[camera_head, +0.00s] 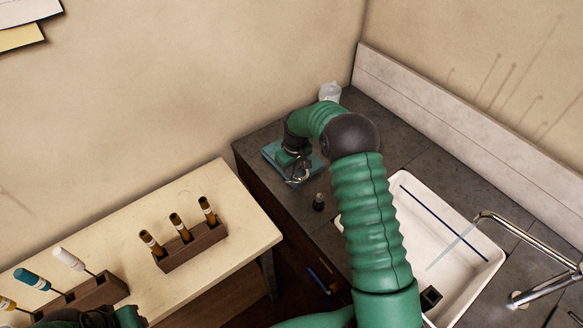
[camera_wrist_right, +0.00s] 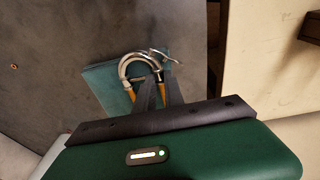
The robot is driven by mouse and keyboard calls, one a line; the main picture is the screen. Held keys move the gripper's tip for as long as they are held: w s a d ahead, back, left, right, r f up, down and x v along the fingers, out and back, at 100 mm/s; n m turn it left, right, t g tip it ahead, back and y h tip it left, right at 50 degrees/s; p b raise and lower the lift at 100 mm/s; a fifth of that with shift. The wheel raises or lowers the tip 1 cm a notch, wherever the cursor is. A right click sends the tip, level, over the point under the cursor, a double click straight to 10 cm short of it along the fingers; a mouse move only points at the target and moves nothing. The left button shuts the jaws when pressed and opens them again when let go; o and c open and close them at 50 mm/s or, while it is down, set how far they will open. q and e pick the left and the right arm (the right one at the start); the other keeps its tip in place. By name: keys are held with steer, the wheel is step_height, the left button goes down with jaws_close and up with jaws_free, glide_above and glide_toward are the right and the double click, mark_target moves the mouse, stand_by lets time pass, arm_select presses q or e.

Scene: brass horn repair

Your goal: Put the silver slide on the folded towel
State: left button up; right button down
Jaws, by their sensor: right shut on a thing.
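The silver slide (camera_wrist_right: 128,66), a U-shaped silver tube with brass-coloured legs, is between the dark fingers of my right gripper (camera_wrist_right: 158,92). In the head view the slide (camera_head: 300,176) shows as a small shiny curve just below my right gripper (camera_head: 293,163). The folded towel (camera_wrist_right: 98,76) is teal and lies behind the slide in the wrist view. In the head view the towel (camera_head: 271,149) lies on the dark counter, partly hidden by my gripper. I cannot tell whether the slide touches it. Part of my left arm shows at the bottom left; its fingertips are not clear.
A small dark bottle (camera_head: 318,202) stands on the counter near the towel. A white sink (camera_head: 413,200) with a faucet (camera_head: 527,236) is at right. A crumpled white thing (camera_head: 330,91) sits at the back corner. The cream bench (camera_head: 226,187) holds a wooden rack (camera_head: 190,248).

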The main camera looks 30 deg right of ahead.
steer(key=shift+f, duration=0.1)
steer(key=c, duration=1.4)
jaws_free()
steer(key=shift+c, duration=0.2)
